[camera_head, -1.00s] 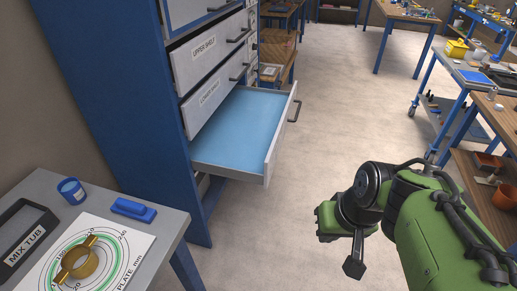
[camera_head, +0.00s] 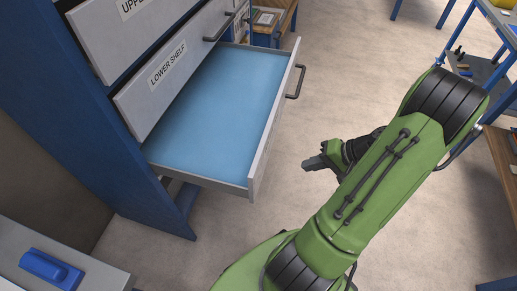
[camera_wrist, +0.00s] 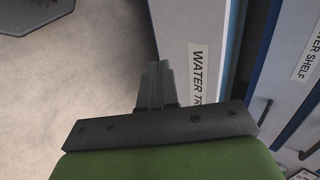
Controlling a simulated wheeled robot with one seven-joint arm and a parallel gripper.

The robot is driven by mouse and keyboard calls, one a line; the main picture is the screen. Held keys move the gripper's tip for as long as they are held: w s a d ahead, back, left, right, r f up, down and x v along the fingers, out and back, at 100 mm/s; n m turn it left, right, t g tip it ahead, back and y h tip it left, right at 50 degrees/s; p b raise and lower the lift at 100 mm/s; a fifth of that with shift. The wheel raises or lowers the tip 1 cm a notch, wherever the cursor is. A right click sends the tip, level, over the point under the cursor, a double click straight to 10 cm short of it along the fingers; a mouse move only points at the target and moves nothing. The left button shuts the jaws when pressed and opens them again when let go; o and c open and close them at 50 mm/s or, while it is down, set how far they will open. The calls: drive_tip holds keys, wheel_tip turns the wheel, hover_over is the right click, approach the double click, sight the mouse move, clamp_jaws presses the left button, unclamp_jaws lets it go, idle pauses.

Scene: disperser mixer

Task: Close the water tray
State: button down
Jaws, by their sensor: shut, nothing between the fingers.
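The water tray (camera_head: 222,110) is an open drawer with a light blue inside, pulled well out of the blue cabinet below the lower shelf drawer. Its front panel has a dark bar handle (camera_head: 296,82). In the wrist view its pale front with the label "WATER TR" (camera_wrist: 197,78) stands just right of my fingers; the rest of the label is hidden. My gripper (camera_head: 308,163) is shut and empty, out in front of the tray's front panel, with a gap between them in the head view. The fingertips (camera_wrist: 160,68) also show in the wrist view.
A grey table with a blue object (camera_head: 50,268) is at the lower left. A blue-framed bench (camera_head: 480,75) stands at the right. Open floor lies between tray and bench.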

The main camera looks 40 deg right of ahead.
drive_tip(key=b, duration=0.4)
approach(262, 170)
wheel_tip(262, 170, down, 4)
drive_tip(key=w+a, duration=0.2)
drive_tip(key=shift+w+a+b, duration=0.25)
drive_tip(key=shift+w+b, duration=0.05)
drive_tip(key=shift+w+a, duration=0.15)
drive_tip(key=shift+w, duration=0.1)
drive_tip(key=shift+r, duration=0.1)
